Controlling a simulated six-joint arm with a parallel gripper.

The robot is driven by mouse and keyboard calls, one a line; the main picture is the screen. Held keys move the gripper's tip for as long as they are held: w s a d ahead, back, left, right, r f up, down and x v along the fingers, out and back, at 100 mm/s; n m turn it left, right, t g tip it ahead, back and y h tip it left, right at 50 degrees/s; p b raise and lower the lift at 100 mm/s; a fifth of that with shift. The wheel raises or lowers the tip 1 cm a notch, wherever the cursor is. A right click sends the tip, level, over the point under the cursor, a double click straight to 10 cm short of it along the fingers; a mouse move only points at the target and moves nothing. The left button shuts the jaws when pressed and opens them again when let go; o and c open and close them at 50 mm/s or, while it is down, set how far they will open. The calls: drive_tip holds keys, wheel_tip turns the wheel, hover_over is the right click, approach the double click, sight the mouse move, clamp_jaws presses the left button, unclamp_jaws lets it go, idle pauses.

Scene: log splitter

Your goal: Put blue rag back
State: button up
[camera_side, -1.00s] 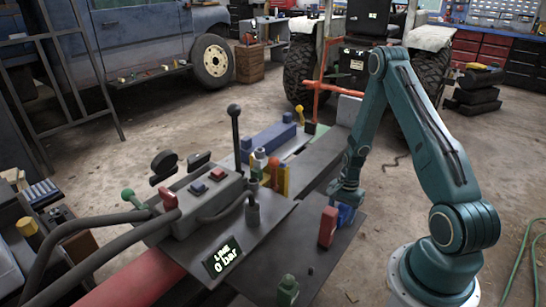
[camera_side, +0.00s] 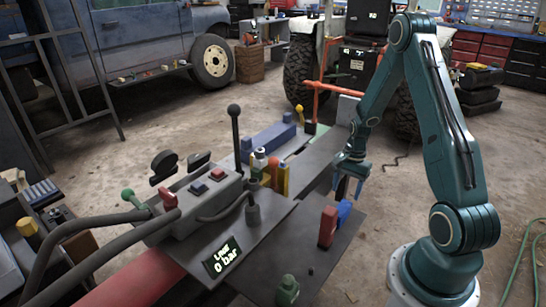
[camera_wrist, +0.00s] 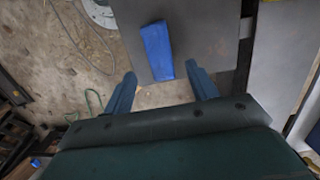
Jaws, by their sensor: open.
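The blue rag (camera_side: 344,212) stands out as a small blue block on the dark plate (camera_side: 318,258), just right of a red block-like object (camera_side: 327,227). It also shows in the wrist view (camera_wrist: 157,50), lying on the grey plate beyond my fingertips. My gripper (camera_side: 347,188) is above the rag in the side view, with its fingers pointing down and apart. In the wrist view the two blue fingers are spread with nothing held between them.
A green object (camera_side: 287,291) stands near the plate's front edge.

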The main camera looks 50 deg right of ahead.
sight(343, 205)
drive_tip(key=shift+d+r, duration=0.2)
drive_tip(key=shift+r, duration=1.75)
drive_tip(key=shift+r, duration=0.1)
drive_tip(key=w+a+r+n+t+h, duration=0.1)
drive_tip(key=a+r+n, duration=0.3)
drive_tip(key=a+r, duration=0.4)
drive_tip(key=a+r+n+t+h, duration=0.1)
drive_tip(key=a+r+n, duration=0.4)
drive_tip(key=r, duration=0.5)
drive_tip(key=s+a+r+n+t, duration=0.3)
drive_tip(key=s+a+r+n, duration=0.6)
drive_tip(key=s+a, duration=0.3)
drive_tip(key=shift+s+a+t+y, duration=0.15)
drive_tip(key=shift+a+t+y, duration=0.15)
drive_tip(key=shift+a, duration=0.45)
